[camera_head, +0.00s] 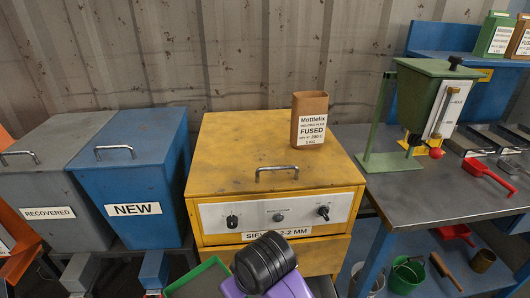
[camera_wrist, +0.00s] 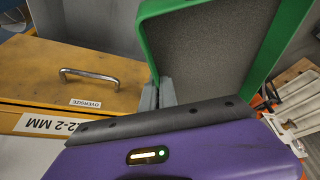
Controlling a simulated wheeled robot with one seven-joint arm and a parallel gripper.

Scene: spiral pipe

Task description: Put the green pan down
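The green pan (camera_wrist: 228,12) fills the upper right of the wrist view, with a green rim and a grey inside. My gripper (camera_wrist: 158,94) is at its near left corner, with the two grey fingers close together on the green wall. The pan looks gripped there. In the head view, part of the green pan (camera_head: 205,270) shows at the bottom edge, left of my purple hand and black wrist. The fingers are hidden in that view, and whether anything supports the pan from below cannot be seen.
The yellow sieve cabinet (camera_head: 232,160) stands just behind, with a brown Mottlefix carton (camera_head: 310,118) on top. Blue NEW (camera_head: 128,185) and grey RECOVERED (camera_head: 50,190) bins stand left. A metal bench (camera_head: 410,195) at right carries a green hopper (camera_head: 425,95) and red scoop (camera_head: 485,172).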

